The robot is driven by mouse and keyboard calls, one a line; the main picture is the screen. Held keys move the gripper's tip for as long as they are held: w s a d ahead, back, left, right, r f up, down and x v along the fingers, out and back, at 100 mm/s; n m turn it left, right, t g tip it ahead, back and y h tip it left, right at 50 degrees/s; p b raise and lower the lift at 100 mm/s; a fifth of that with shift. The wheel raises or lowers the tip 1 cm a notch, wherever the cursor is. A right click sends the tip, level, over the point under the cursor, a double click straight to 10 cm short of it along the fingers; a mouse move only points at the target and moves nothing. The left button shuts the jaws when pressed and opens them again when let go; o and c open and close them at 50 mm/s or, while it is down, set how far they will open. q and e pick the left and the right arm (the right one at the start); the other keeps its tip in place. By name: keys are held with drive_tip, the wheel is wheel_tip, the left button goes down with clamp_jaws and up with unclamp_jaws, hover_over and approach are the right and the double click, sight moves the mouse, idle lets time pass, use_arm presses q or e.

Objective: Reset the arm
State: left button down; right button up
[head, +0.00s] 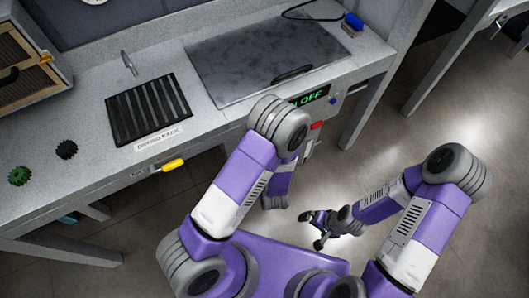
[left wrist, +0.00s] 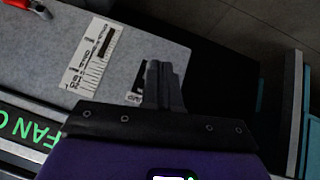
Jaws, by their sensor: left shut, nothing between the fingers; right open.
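My left arm, purple, white and grey, bends over the front of the bench in the head view, its forearm hanging down at the bench front. Its gripper cannot be made out there. In the left wrist view my left gripper (left wrist: 161,85) shows dark fingers closed together with nothing between them, in front of a grey panel (left wrist: 150,48). My right arm is bent at the right of the head view. My right gripper (head: 312,230) is open and empty, above the floor and apart from the bench.
The grey bench (head: 226,122) carries a dark ribbed rack (head: 148,110), a large grey plate (head: 262,58), a green knob (head: 19,175) and a black knob (head: 66,149). A yellow handle (head: 173,165) and green display (head: 310,97) are on its front. Floor (head: 400,135) at right is clear.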

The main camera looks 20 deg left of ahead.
use_arm(q)
drive_tip(key=s+d+f+m+g+h, duration=0.3)
drive_tip(key=s+m+g+h, duration=0.3)
drive_tip(key=s, duration=0.5)
drive_tip(key=m+h+p, duration=0.1)
drive_tip(key=h, duration=0.1)
drive_tip(key=shift+d+h, duration=0.15)
drive_tip(key=shift+h, duration=0.15)
